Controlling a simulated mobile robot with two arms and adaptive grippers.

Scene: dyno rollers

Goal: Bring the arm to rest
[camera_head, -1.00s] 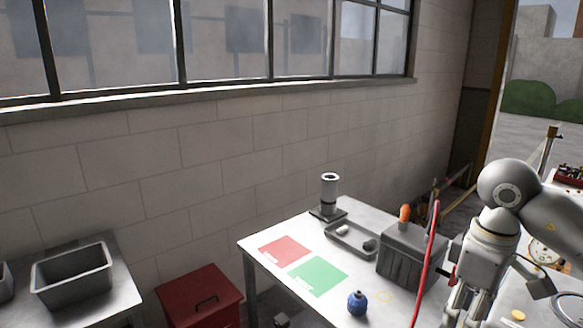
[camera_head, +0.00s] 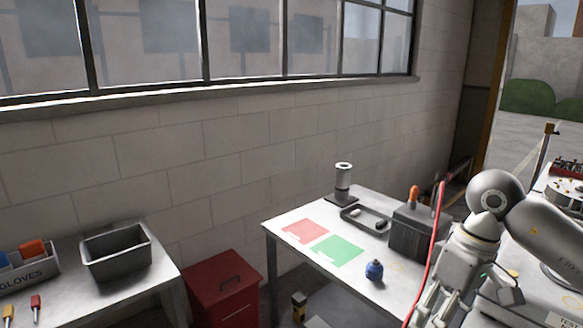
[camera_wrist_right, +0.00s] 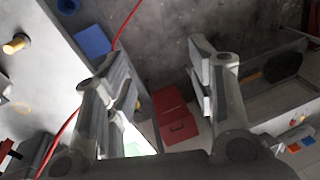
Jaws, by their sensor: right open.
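My right arm comes in from the right in the head view, and its gripper (camera_head: 440,310) hangs low over the near right part of the white table (camera_head: 290,238). In the right wrist view the two fingers of this gripper (camera_wrist_right: 165,85) stand wide apart with nothing between them. Its fingertips are partly cut off at the bottom edge of the head view. My left gripper does not show.
The table bears a red mat (camera_head: 304,231), a green mat (camera_head: 338,250), a blue round object (camera_head: 374,270), a shallow tray (camera_head: 352,222) and a dark grey box (camera_head: 408,235). A red cabinet (camera_head: 222,298) and a side bench with a grey bin (camera_head: 116,256) stand left.

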